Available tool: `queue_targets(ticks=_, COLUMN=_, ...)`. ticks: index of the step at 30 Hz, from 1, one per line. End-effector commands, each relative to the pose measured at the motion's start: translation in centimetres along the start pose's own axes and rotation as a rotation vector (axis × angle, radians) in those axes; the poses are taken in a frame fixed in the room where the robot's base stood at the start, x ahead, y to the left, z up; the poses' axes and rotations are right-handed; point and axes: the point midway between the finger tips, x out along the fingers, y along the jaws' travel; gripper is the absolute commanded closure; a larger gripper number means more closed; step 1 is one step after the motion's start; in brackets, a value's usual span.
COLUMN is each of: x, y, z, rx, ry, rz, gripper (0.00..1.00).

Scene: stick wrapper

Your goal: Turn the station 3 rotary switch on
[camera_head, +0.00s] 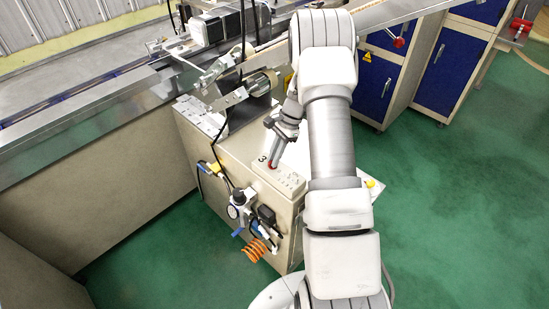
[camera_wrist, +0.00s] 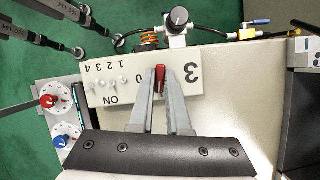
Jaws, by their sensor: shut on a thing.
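The station 3 panel (camera_wrist: 195,83) is a pale plate with a large "3", shown upside down in the wrist view. The red rotary switch (camera_wrist: 160,74) sits on it between the "3" and the "0" mark. My gripper (camera_wrist: 160,82) is at the switch, its two grey fingers closed on the red knob from either side. In the head view, my gripper (camera_head: 273,163) reaches down to the panel (camera_head: 283,184) on top of the beige cabinet. The red switch is mostly hidden by the fingers there.
Small toggle switches (camera_wrist: 115,83) numbered 1 to 4 stand beside the rotary switch. A black knob regulator (camera_wrist: 178,18) with hoses is near the panel edge. Red and blue dials (camera_wrist: 50,101) lie at the left. Machine parts (camera_head: 245,85) stand behind my gripper.

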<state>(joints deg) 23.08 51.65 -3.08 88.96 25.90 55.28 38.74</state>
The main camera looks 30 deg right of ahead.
Motion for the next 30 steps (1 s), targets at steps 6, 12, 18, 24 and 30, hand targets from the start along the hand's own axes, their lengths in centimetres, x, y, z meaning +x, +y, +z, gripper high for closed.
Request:
queue_targets(ticks=6, x=0.06, y=-0.09, z=-0.03, rx=-0.116, ry=0.0, rz=0.049, gripper=1.0)
queue_targets(ticks=12, x=0.02, y=-0.11, z=-0.02, rx=-0.174, ry=0.001, rz=0.073, gripper=1.0)
queue_targets(ticks=18, x=-0.01, y=-0.13, z=0.01, rx=-0.196, ry=0.0, rz=0.081, gripper=1.0)
queue_targets(ticks=24, x=-0.01, y=-0.13, z=0.02, rx=-0.199, ry=0.0, rz=0.082, gripper=1.0)
queue_targets(ticks=30, x=-0.01, y=-0.13, z=0.03, rx=-0.199, ry=0.0, rz=0.082, gripper=0.78)
